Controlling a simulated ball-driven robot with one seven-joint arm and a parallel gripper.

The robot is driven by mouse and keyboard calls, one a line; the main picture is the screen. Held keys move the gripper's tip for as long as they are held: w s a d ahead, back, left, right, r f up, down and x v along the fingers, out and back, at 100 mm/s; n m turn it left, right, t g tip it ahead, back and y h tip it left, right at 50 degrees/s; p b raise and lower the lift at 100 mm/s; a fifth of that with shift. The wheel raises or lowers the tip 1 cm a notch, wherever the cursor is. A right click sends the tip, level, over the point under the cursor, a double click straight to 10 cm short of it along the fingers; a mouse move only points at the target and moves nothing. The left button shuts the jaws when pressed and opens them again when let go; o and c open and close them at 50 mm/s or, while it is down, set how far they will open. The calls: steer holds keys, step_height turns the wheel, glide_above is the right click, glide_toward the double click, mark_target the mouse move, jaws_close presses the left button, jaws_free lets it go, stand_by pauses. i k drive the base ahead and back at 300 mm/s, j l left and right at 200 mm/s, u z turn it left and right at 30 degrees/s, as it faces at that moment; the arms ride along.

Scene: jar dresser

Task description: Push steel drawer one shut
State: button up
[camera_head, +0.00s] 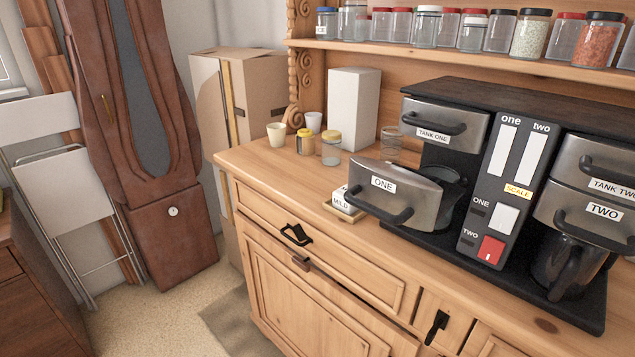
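The steel drawer labelled ONE (392,187) is on the left side of the black coffee machine, below the drawer labelled TANK ONE (445,124). Drawer ONE sticks out towards the front left, clear of the machine's body. Its black bar handle (377,207) faces the front. A dark rounded vessel (452,185) shows behind its right end. The drawer labelled TWO (590,217) and the one labelled TANK TWO (605,172) sit on the right side of the machine. My gripper is not in view.
The machine stands on a wooden dresser (330,240). A small box marked MILD (345,201) lies just left of drawer ONE. Cups, small jars and a white box (353,105) stand behind. Floor (160,310) is open at the lower left.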

mark_target(393, 193)
steer(key=i+l+u, duration=0.2)
steer(key=l+u, duration=0.15)
steer(key=i+l+u, duration=0.2)
steer(key=l+u, duration=0.15)
steer(key=l, duration=0.1)
